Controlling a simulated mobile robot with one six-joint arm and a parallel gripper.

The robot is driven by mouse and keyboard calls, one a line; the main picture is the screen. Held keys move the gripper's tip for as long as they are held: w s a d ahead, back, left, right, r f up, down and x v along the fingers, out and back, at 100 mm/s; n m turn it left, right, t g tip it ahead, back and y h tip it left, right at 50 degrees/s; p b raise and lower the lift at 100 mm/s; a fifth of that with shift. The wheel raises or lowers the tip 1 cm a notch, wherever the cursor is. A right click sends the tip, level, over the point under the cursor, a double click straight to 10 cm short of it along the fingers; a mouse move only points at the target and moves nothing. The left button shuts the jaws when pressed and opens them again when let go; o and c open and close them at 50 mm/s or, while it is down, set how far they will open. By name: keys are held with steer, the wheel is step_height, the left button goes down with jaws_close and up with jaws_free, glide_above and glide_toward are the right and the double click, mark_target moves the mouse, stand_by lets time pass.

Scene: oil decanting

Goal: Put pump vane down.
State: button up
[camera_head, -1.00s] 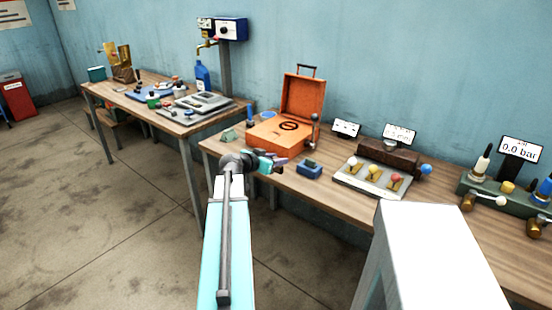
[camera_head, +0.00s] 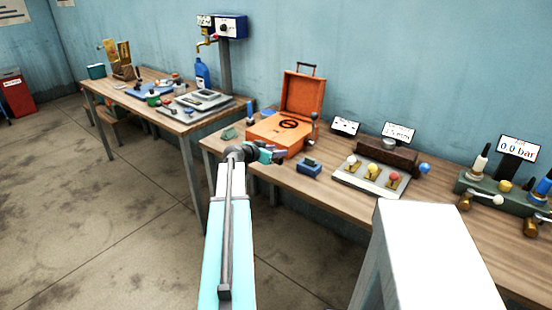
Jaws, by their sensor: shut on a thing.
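My gripper (camera_head: 277,154) is at the end of my arm, near the front edge of the right-hand bench, in front of the orange case (camera_head: 276,134). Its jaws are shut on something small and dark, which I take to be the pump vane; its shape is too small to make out. The gripper seems to be above or just at the bench's front edge; I cannot tell its exact height. A small blue block (camera_head: 309,168) with a dark top sits on the bench just right of the gripper.
The right-hand bench (camera_head: 330,199) also holds a plate with coloured knobs (camera_head: 368,178) and a green gauge fixture (camera_head: 497,193). The left-hand bench (camera_head: 185,127) carries a grey tray (camera_head: 203,101) and a blue bottle (camera_head: 202,75). Bare wood shows along the right bench's front.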

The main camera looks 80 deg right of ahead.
steer(key=shift+d, duration=0.1)
steer(key=shift+d, duration=0.25)
steer(key=shift+w+d+f, duration=0.1)
steer(key=shift+d+f, duration=0.05)
steer(key=shift+f+p, duration=0.8)
steer(key=shift+f, duration=0.85)
steer(key=shift+f, duration=0.15)
steer(key=o, duration=1.1)
steer(key=shift+r, duration=0.2)
steer(key=shift+b+v, duration=1.5)
steer(key=shift+v, duration=4.55)
steer(key=shift+w+f, duration=0.1)
steer(key=shift+f, duration=0.05)
